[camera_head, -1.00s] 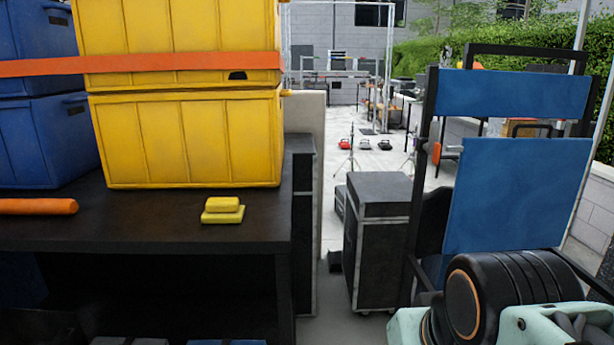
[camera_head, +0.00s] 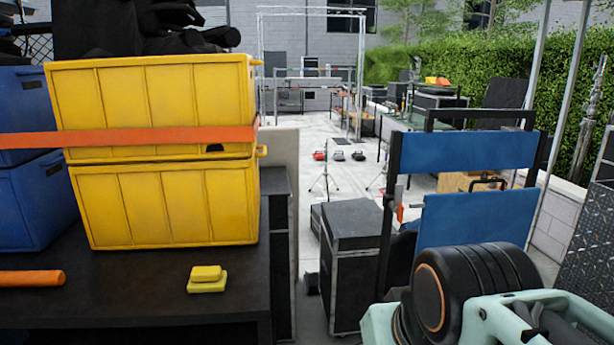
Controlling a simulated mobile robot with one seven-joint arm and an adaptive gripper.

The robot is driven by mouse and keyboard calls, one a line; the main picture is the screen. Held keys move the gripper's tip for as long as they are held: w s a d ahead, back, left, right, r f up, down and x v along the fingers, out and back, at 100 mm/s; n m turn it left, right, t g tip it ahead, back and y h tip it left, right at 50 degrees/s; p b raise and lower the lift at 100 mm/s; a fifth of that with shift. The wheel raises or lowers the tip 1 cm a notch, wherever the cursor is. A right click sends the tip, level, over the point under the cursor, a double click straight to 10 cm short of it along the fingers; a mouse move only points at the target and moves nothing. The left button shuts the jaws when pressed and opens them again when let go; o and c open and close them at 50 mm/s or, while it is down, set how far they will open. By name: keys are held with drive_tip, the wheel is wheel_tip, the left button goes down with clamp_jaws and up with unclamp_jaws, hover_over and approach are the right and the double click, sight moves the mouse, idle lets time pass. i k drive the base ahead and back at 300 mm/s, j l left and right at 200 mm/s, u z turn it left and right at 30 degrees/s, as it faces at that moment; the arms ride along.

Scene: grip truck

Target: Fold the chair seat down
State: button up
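The chair has a black frame (camera_head: 389,185) and stands at the right. Its blue upper back strip (camera_head: 468,152) spans the two uprights. Below it, past a narrow gap, a blue panel (camera_head: 478,217), which looks like the seat, stands near upright. My own mint and black arm parts hide the lower part of this panel and the chair's base. I cannot tell whether my arm touches the chair. My gripper's fingers are not in view.
A dark table (camera_head: 150,285) at left bears stacked yellow crates (camera_head: 165,205), an orange roll (camera_head: 30,278) and a yellow block (camera_head: 207,279). A black case (camera_head: 352,265) stands left of the chair. A diamond-plate panel (camera_head: 588,240) is at far right. Paved floor (camera_head: 350,178) lies open behind.

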sight(501, 215)
drive_tip(key=i+l+u, duration=0.15)
drive_tip(key=i+l, duration=0.2)
drive_tip(key=i+l+u, duration=0.1)
drive_tip(key=i+l, duration=0.2)
drive_tip(key=l, duration=0.25)
drive_tip(key=k+l, duration=0.15)
drive_tip(key=k, duration=0.15)
drive_tip(key=i+j, duration=0.1)
drive_tip(key=i, duration=0.25)
